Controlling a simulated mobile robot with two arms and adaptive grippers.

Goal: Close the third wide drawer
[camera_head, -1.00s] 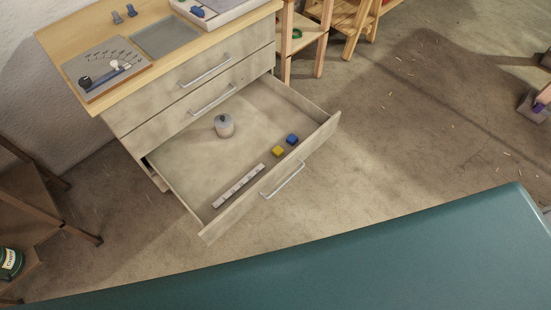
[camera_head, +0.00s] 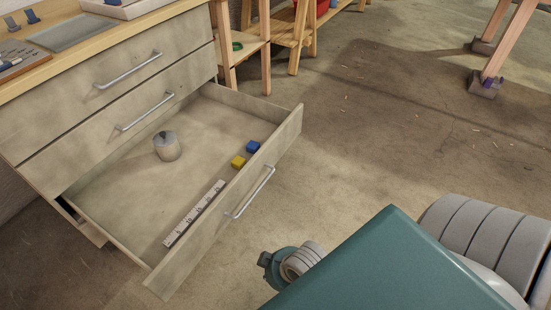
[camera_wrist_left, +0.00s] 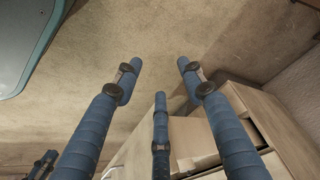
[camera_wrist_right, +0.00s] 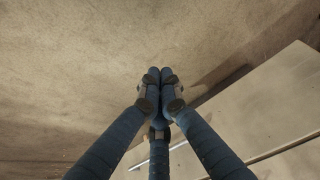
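The third wide drawer (camera_head: 195,252) is pulled well out of the pale cabinet, below two shut drawers. Its silver bar handle (camera_head: 250,193) is on the front panel. Neither gripper's fingers show clearly in the head view.
The upper drawers have handles (camera_head: 128,70) and (camera_head: 146,110). The wooden cabinet top (camera_head: 100,33) holds a tray and small tools. A wooden shelf (camera_head: 243,50) stands behind the cabinet. The floor (camera_head: 385,140) right of the drawer is clear.

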